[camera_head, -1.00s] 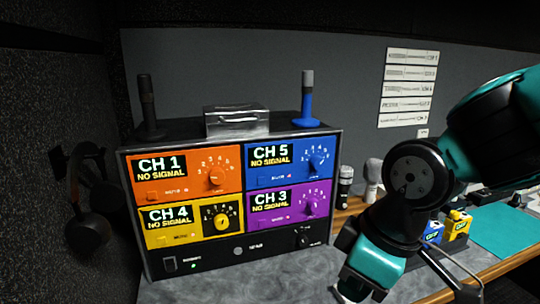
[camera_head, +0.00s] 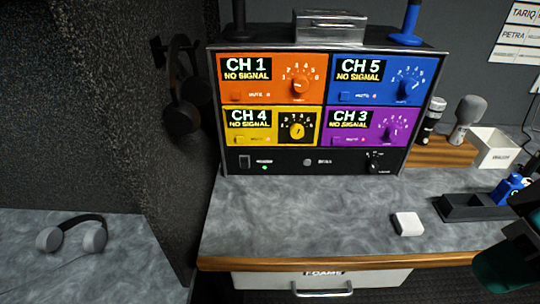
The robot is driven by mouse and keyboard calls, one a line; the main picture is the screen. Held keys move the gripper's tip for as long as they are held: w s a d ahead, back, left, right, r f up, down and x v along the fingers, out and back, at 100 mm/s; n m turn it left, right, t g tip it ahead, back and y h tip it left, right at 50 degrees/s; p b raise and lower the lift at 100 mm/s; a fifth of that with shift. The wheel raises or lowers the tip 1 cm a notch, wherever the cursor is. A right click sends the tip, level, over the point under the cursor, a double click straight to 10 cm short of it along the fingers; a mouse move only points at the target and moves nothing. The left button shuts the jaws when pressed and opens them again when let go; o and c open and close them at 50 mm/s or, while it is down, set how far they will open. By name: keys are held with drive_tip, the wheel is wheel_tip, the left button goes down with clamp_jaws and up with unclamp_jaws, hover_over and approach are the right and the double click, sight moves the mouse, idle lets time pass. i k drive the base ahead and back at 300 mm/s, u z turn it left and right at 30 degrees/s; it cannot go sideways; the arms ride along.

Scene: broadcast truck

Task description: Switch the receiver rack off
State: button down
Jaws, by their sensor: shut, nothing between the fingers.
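The receiver rack (camera_head: 320,108) stands on the grey counter, with four coloured channel panels. Its screens are lit, reading CH 1, CH 5, CH 4 and CH 3, each with NO SIGNAL. On the black strip below them is a small dark rocker switch (camera_head: 244,162) at the left. Its tilt is too small to tell. A green light (camera_head: 265,168) glows just to its right. A round button (camera_head: 307,162) sits mid-strip and a black knob (camera_head: 375,162) at the right. Only a teal and black part of my arm shows at the lower right; my gripper's fingers are not in view.
A white block (camera_head: 407,224) lies on the counter right of centre. A black tray (camera_head: 472,208), white box (camera_head: 495,147) and microphones (camera_head: 466,118) stand at the right. Headphones (camera_head: 72,236) lie on the left surface. The counter before the rack is clear.

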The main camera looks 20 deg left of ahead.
sight(244, 160)
drive_tip(key=z, duration=0.55)
drive_tip(key=k, duration=0.65)
drive_tip(key=z, duration=0.55)
drive_tip(key=i, duration=1.1)
drive_tip(key=u, duration=1.05)
drive_tip(key=i, duration=0.5)
drive_tip(key=u, duration=0.45)
